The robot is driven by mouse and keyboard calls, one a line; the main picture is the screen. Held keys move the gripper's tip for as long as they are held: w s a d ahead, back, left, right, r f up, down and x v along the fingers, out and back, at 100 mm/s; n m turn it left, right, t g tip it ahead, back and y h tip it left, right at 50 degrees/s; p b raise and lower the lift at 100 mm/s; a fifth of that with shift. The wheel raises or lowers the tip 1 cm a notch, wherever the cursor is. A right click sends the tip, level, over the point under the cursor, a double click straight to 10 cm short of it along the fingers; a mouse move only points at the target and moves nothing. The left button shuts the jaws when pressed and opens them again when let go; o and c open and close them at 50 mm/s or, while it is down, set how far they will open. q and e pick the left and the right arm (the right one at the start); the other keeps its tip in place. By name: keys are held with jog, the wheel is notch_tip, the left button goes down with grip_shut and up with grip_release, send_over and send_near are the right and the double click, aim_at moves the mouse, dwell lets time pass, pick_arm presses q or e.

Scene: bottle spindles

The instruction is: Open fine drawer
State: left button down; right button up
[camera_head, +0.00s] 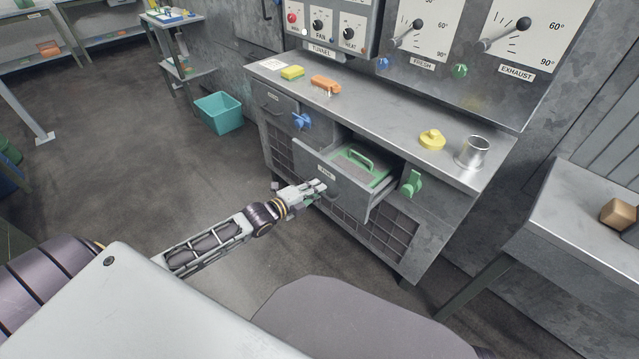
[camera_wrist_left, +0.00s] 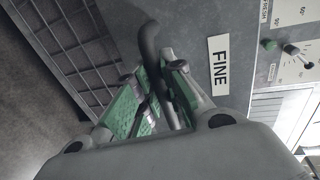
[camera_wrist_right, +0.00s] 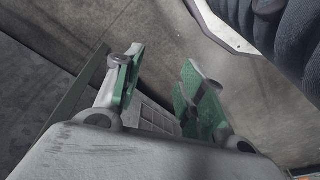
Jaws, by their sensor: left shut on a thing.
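The fine drawer (camera_head: 345,190) is pulled out from the metal cabinet. Inside it lies a green item with a handle (camera_head: 362,162). My left gripper (camera_head: 318,190) is at the drawer's front. In the left wrist view, my left gripper (camera_wrist_left: 160,100) is shut on the dark drawer handle (camera_wrist_left: 150,50), beside the label reading FINE (camera_wrist_left: 219,64). My right gripper shows only in the right wrist view (camera_wrist_right: 158,88), with its fingers apart and nothing between them; the floor and a grille panel are behind.
A teal bin (camera_head: 218,113) stands on the floor.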

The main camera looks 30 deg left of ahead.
pick_arm(q)
jog(key=f+p+v, duration=0.1)
jog(key=p+v, duration=0.4)
jog(key=v, duration=0.2)
jog(key=shift+s+f+p, duration=0.3)
jog(key=shift+s+f, duration=0.05)
jog(key=shift+s, duration=0.1)
pick_arm(e)
jog(key=s+d+f, duration=0.1)
jog(key=f, duration=0.6)
jog(key=s+d+f, duration=0.1)
jog(key=d+f, duration=0.1)
jog(key=f, duration=0.4)
jog(key=shift+d+f+h, duration=0.3)
jog(key=shift+f+h, duration=0.05)
jog(key=shift+h, duration=0.05)
jog(key=shift+s, duration=0.1)
pick_arm(q)
jog(key=c, duration=1.5)
grip_release()
jog(key=shift+a, duration=0.1)
jog(key=shift+r, duration=0.1)
pick_arm(e)
jog(key=shift+d, duration=0.1)
